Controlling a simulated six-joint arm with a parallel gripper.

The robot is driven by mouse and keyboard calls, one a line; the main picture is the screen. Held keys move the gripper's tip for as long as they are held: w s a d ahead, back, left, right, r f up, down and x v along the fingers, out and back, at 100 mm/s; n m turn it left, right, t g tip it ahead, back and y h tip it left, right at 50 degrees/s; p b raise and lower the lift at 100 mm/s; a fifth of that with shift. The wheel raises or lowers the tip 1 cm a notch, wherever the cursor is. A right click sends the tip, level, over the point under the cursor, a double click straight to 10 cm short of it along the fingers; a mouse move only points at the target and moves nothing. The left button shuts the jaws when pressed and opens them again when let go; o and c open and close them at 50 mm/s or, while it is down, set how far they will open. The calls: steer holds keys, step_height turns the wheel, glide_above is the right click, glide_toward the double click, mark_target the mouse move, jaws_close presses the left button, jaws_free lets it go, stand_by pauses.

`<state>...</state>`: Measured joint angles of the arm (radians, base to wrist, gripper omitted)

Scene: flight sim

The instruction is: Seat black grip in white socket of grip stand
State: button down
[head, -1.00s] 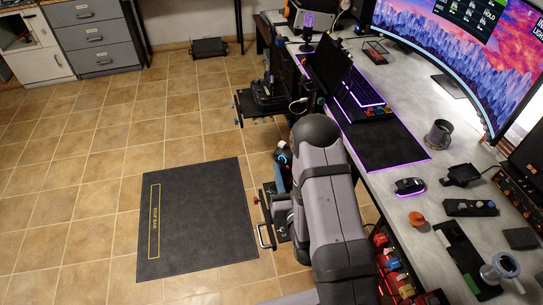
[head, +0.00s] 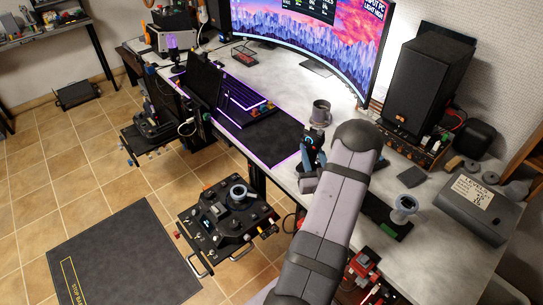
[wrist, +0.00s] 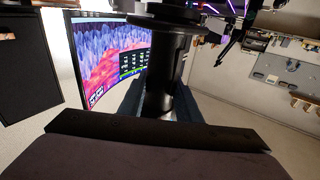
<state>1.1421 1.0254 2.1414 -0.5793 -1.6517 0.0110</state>
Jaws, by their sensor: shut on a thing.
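My gripper (wrist: 160,108) is shut on the black grip (wrist: 160,72), a dark upright column between the fingers in the wrist view. In the head view my gripper (head: 312,158) is over the desk's near edge, partly behind my arm, and the grip is hard to make out there. The white socket (head: 404,203) is a pale ring-topped cup on the dark grip stand (head: 385,220), lying on the desk to the right of my arm. My gripper is apart from it, to its left and farther back. My arm covers part of the desk between them.
A mug (head: 320,112) stands just behind my gripper. A black speaker (head: 428,85) and a switch panel (head: 408,145) stand at the back right. A grey labelled box (head: 470,208) lies right of the stand. A black control base with a pale ring (head: 238,193) is mounted left of the desk.

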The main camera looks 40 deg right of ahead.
steer(key=s+d+m+g+h, duration=0.1)
steer(key=s+d, duration=0.4)
steer(key=s, duration=0.3)
steer(key=s+d+r+m+g+h, duration=0.1)
steer(key=s+d+h, duration=0.1)
steer(key=s+d, duration=0.4)
steer(key=shift+s+h, duration=0.3)
steer(key=shift+s, duration=0.75)
